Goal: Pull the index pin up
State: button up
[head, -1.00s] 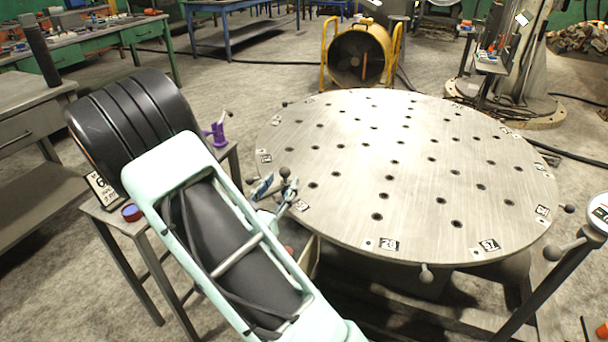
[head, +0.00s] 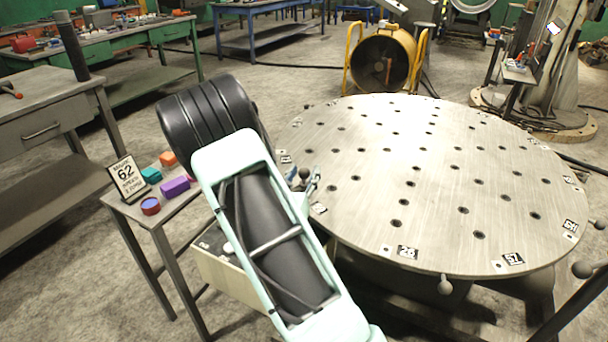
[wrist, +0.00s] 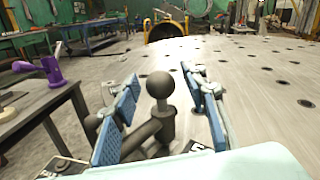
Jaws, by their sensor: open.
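The index pin (wrist: 158,86) is a dark grey ball knob on a short post with a side arm, at the near left rim of the round steel table (head: 430,180). In the wrist view my gripper (wrist: 161,82) is open, with one blue-padded finger on each side of the ball. Gaps show between the ball and both pads. The base of the pin is partly hidden by the left finger and my pale wrist cover. In the head view the knob (head: 304,173) shows small beside my gripper (head: 310,184), most of which is hidden by my arm.
A side stand (head: 187,203) at left holds a sign (head: 126,178) and small coloured parts. A purple handle (wrist: 52,72) shows in the wrist view. Other ball knobs (head: 445,285) stick out at the table rim. A yellow fan (head: 383,59) stands behind. The tabletop is clear.

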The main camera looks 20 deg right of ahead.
aim_at(304, 169)
jog(key=shift+d, duration=0.1)
grip_shut()
dwell(0.3)
jog(key=shift+w+r+p, duration=0.1)
jog(key=shift+r+p, duration=1.2)
jog(key=shift+r, duration=0.45)
grip_release()
jog(key=v, duration=1.2)
jog(key=shift+r, duration=0.1)
